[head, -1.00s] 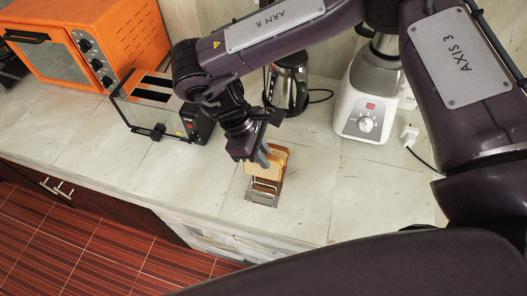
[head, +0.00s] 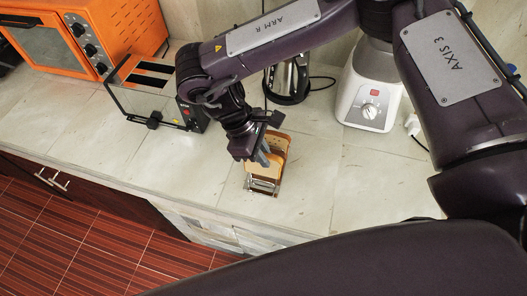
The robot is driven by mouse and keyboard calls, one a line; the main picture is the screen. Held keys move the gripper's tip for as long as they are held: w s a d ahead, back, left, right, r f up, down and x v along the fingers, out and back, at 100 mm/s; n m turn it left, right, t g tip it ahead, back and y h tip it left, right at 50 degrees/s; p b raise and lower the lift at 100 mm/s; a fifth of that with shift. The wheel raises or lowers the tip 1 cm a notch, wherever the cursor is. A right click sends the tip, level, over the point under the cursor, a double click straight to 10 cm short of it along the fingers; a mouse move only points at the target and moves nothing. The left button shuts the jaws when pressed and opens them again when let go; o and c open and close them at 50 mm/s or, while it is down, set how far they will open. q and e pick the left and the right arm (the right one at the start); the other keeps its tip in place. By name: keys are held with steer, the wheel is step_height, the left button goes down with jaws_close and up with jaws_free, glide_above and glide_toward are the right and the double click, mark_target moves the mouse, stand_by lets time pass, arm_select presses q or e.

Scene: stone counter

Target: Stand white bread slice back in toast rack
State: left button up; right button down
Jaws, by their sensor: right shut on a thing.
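My right gripper (head: 265,159) points down over the toast rack and is shut on a pale slice of bread, the white bread slice (head: 266,172). The slice is upright and sits at the near part of the wire toast rack (head: 262,187). Whether its lower edge rests on the rack's base cannot be made out. Another slice with a brown crust (head: 283,144) stands behind it in the rack, partly hidden by the gripper. My left gripper is not in view.
An orange oven (head: 90,35) is at the back left. A glass jug (head: 287,80) and a white appliance (head: 369,95) stand behind. The counter is clear on both sides of the rack.

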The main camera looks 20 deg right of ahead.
mark_target(270, 176)
steer(key=shift+p, duration=0.85)
stand_by(1.3)
steer(key=shift+f+b, duration=1.8)
steer(key=shift+f, duration=1.25)
steer(key=c, duration=1.4)
jaws_free()
steer(key=shift+b+v, duration=0.55)
steer(key=shift+v, duration=3.4)
